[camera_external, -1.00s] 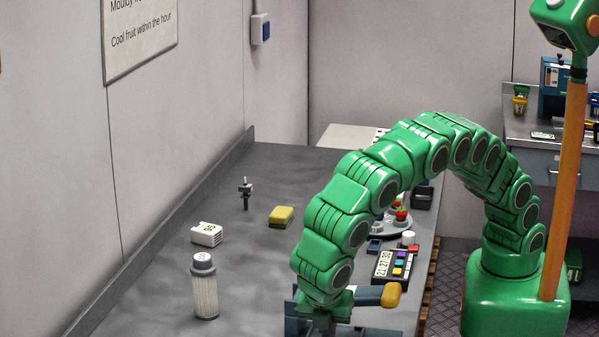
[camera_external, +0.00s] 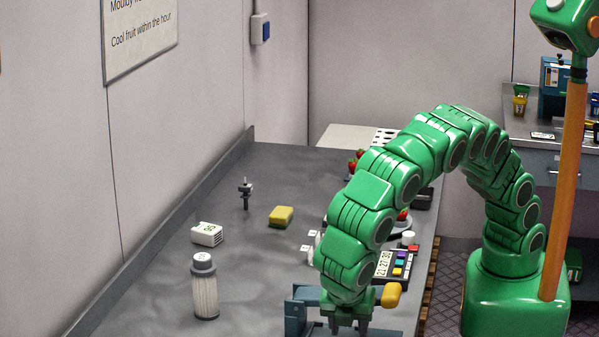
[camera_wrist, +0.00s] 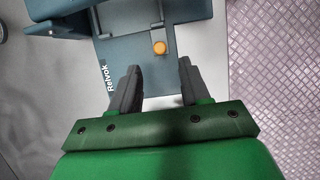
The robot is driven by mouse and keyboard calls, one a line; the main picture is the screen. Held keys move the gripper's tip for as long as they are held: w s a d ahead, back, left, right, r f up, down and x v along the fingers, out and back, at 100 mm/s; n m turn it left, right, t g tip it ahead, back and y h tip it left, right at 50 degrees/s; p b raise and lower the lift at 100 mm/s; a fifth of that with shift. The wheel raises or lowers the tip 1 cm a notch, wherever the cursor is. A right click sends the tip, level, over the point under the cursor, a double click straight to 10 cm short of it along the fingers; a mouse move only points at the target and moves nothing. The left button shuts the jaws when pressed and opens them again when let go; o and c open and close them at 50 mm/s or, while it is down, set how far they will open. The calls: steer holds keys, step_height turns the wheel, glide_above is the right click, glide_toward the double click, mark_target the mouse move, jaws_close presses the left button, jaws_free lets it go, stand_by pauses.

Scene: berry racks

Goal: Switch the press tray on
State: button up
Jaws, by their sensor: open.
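A blue-grey press (camera_external: 297,314) stands at the near end of the grey bench, with an orange handle end (camera_external: 391,295) at its right.
A dark box with a time display and coloured buttons (camera_external: 397,263) stands behind the press. A yellow sponge (camera_external: 281,216), a white block (camera_external: 207,234), a grey-capped ribbed cylinder (camera_external: 204,288) and a small dark stand (camera_external: 245,195) are on the bench.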

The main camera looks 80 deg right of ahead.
steer(key=shift+x, duration=3.7)
jaws_close()
